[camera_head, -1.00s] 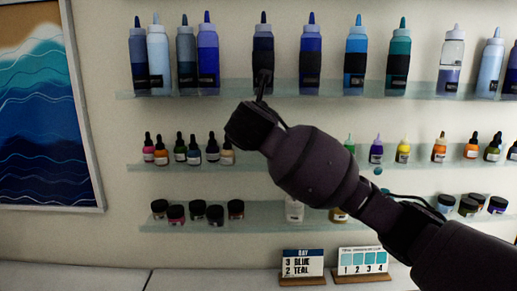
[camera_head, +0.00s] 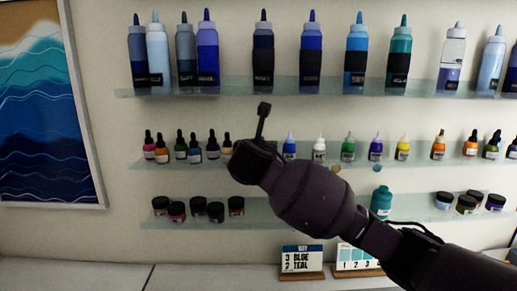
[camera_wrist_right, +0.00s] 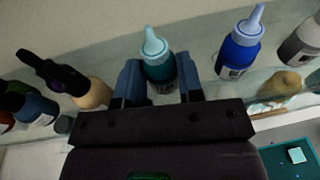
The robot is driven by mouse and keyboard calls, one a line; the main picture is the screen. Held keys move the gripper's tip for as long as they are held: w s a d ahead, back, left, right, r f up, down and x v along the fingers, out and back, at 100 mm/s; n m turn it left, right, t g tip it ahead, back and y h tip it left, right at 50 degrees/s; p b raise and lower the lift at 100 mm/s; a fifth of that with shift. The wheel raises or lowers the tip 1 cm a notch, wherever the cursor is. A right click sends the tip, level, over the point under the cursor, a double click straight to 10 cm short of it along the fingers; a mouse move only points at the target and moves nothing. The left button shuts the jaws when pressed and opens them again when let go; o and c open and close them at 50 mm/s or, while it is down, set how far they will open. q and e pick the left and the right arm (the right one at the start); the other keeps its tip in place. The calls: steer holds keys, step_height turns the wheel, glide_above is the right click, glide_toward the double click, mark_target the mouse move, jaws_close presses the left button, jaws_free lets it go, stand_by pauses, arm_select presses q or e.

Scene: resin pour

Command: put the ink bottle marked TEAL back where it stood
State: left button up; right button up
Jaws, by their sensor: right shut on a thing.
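In the right wrist view, a dark teal ink bottle (camera_wrist_right: 160,72) with a pale teal nozzle cap is held between the two fingers of my right gripper (camera_wrist_right: 160,84). Its marking cannot be read, and its base is hidden by the gripper. It is in line between a dropper bottle (camera_wrist_right: 90,92) on the left and a blue bottle (camera_wrist_right: 238,52) on the right. In the head view my right gripper (camera_head: 247,160) is at the middle shelf (camera_head: 270,162), between the dropper bottles and the blue bottle (camera_head: 289,146), and hides the held bottle. My left gripper is not in view.
Several dropper bottles (camera_head: 194,152) stand close on the left. White (camera_head: 319,150), green (camera_head: 348,148) and purple bottles stand on the right. The lower shelf (camera_head: 262,217) carries jars and a larger teal bottle (camera_head: 381,203). Two cards (camera_head: 302,260) stand on the counter below.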

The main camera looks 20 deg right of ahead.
steer(key=shift+f, duration=0.1)
steer(key=o, duration=0.9)
steer(key=shift+s+a, duration=0.15)
steer(key=shift+s, duration=0.15)
arm_select(q)
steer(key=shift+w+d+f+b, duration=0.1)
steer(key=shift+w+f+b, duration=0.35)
steer(key=shift+b, duration=0.6)
arm_select(e)
steer(key=v, duration=1.1)
steer(key=shift+s+r, duration=0.2)
steer(key=shift+r, duration=0.1)
steer(key=shift+f, duration=0.1)
